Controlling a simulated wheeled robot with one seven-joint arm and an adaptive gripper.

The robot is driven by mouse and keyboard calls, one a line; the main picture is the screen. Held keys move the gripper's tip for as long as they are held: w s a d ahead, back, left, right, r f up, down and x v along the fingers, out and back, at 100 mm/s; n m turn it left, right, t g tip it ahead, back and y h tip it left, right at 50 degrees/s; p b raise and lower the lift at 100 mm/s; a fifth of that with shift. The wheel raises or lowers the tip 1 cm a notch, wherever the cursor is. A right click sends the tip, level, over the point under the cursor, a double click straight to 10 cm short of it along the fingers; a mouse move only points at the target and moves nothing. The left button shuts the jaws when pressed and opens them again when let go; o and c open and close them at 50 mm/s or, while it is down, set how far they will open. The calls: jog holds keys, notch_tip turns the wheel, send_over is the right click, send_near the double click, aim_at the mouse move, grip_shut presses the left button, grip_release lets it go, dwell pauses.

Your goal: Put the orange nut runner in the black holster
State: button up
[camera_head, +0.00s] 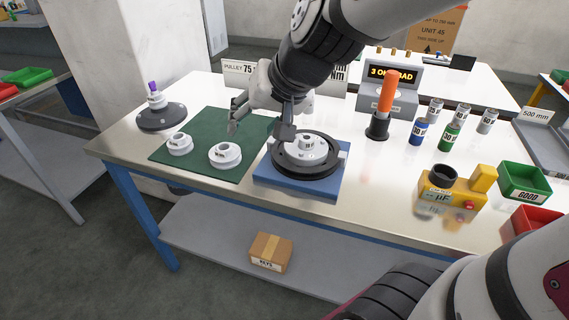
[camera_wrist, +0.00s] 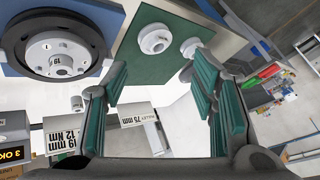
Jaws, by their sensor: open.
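The orange nut runner (camera_head: 388,92) stands upright, slightly tilted, in the black holster (camera_head: 378,127) at the back middle of the table in the head view. Its lower end is hidden inside the holster. Neither shows clearly in the wrist view. My gripper (camera_head: 261,119) is to the left of them, apart from both, above the green mat and the back left of the black wheel. Its fingers point down and are spread. In the wrist view my gripper (camera_wrist: 158,90) has a wide gap between its green pads, with nothing held.
A black wheel (camera_head: 330,165) with a white hub sits on a blue base (camera_head: 275,184). Two white pulleys (camera_head: 225,155) lie on the green mat (camera_head: 200,125). Signs and a display (camera_head: 392,74) stand behind. Several small cylinders, a yellow box (camera_head: 452,197) and a green bin (camera_head: 525,178) are right.

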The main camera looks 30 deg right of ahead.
jog(key=s+n+g+h, duration=0.1)
jog(key=s+n+g, duration=0.3)
jog(key=s, duration=1.6)
jog(key=shift+s+a+f+g+h, duration=0.25)
jog(key=shift+s+f+g+h, duration=0.05)
jog(key=shift+s+f+h, duration=0.1)
jog(key=shift+r, duration=0.1)
notch_tip(320, 180, up, 6)
jog(key=t+p, duration=0.1)
jog(key=p, duration=0.4)
jog(key=shift+r, duration=0.2)
